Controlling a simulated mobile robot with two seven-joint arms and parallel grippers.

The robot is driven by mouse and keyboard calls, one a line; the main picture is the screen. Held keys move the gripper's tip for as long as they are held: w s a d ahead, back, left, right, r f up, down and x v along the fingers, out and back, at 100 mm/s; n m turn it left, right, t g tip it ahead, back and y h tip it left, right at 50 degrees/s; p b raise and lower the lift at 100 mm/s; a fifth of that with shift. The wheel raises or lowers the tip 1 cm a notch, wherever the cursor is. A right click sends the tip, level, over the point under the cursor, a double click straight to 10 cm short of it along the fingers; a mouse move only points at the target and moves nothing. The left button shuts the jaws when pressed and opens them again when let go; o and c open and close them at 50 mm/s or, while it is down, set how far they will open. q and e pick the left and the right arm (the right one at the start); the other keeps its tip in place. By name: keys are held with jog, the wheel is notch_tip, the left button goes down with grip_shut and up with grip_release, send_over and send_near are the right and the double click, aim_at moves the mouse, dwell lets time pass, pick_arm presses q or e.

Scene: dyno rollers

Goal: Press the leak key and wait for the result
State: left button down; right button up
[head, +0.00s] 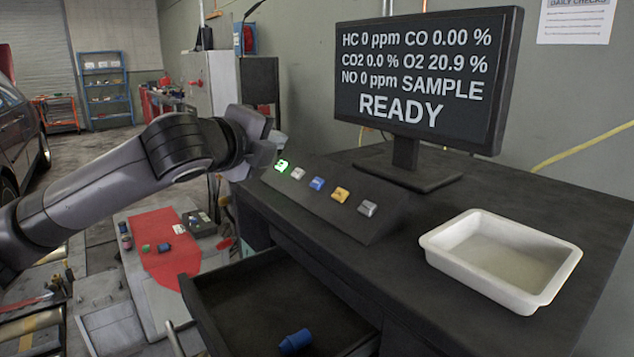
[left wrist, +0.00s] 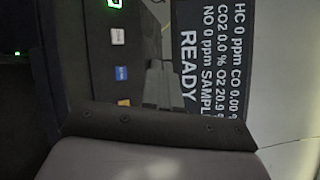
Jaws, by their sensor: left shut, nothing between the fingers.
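The sloped key panel (head: 335,213) stands on the dark desk below the monitor. It has a lit green key (head: 281,165), a pale grey key (head: 298,173), a blue key (head: 317,184), a yellow key (head: 340,194) and a darker grey key (head: 367,208). Their marks are too small to read, so I cannot tell which is the leak key. The monitor (head: 425,80) reads zero HC, CO, CO2 and NO, O2 20.9 %, SAMPLE, READY. My left gripper (head: 270,145) is shut and empty near the panel's green end; contact cannot be told. My right gripper is out of view.
A white tray (head: 452,267) sits on the desk at the right. Below the panel, an open drawer (head: 245,297) holds a blue cylindrical piece (head: 295,341). A low cart with a red cloth (head: 165,263) stands at the left.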

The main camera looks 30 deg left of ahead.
aim_at(317, 183)
pick_arm(q)
jog(key=w+f+b, duration=0.1)
jog(key=w+d+f+b, duration=0.1)
jog(key=f+b, duration=0.1)
jog(key=w+f+b, duration=0.1)
jog(key=f, duration=0.1)
jog(key=shift+w+d+f, duration=0.15)
jog(key=shift+w+d, duration=0.15)
jog(key=shift+w, duration=0.1)
jog(key=shift+w+d+f, duration=0.1)
jog(key=shift+w+f, duration=0.05)
jog(key=shift+w, duration=0.1)
jog(key=shift+w+d+f, duration=0.2)
jog(key=shift+w+f, duration=0.3)
jog(key=shift+f, duration=0.05)
dwell(1.2)
jog(key=shift+w+d+f, duration=0.1)
jog(key=shift+w+f, duration=0.1)
jog(key=shift+f, duration=0.15)
